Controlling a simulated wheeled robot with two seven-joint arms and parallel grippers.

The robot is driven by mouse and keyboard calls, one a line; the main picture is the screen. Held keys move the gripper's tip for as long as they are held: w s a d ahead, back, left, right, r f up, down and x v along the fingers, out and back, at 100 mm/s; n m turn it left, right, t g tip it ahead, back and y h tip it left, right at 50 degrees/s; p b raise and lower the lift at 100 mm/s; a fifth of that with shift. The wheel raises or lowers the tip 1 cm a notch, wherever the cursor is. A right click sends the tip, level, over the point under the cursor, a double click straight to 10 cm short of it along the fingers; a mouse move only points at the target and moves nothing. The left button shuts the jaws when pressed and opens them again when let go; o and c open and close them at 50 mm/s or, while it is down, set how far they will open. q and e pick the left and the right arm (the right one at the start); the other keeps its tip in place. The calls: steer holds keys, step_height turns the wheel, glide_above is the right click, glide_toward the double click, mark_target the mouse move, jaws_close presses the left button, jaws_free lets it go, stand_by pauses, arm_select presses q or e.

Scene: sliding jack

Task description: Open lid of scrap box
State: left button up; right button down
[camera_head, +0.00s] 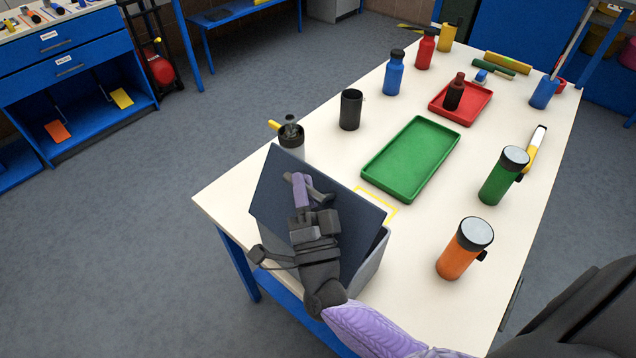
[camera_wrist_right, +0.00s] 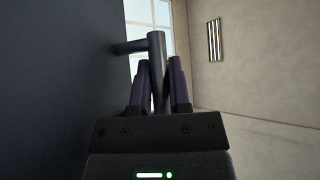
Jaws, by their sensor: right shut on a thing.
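The scrap box (camera_head: 372,268) is grey and stands at the near left end of the white table. Its dark blue lid (camera_head: 352,215) is raised and steeply tilted, and the same lid fills the left of the right wrist view (camera_wrist_right: 50,90). My right gripper (camera_head: 302,185) is in front of the lid. In the right wrist view its purple fingers (camera_wrist_right: 159,75) are shut around a grey bar handle (camera_wrist_right: 157,50) that joins the lid. The box's inside is hidden by the lid and my arm. My left gripper is not in view.
On the table (camera_head: 330,155) are a green tray (camera_head: 398,198), a black cup (camera_head: 350,110), a grey container with tools (camera_head: 291,140), an orange mug (camera_head: 462,255) and a green mug (camera_head: 500,180). A red tray (camera_head: 440,112) and bottles stand farther back.

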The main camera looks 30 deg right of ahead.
steer(key=s+a+n+t+y+b, duration=0.2)
steer(key=s+a+n+t+y, duration=0.1)
steer(key=a+n+y, duration=0.4)
steer(key=shift+f+n+y+b, duration=0.15)
steer(key=shift+n+y+b, duration=0.25)
steer(key=shift+n+y, duration=1.15)
steer(key=shift+a+n+h, duration=0.15)
steer(key=shift+n+h, duration=0.2)
steer(key=shift+n, duration=0.3)
steer(key=c, duration=0.6)
jaws_free()
steer(key=shift+t, duration=0.3)
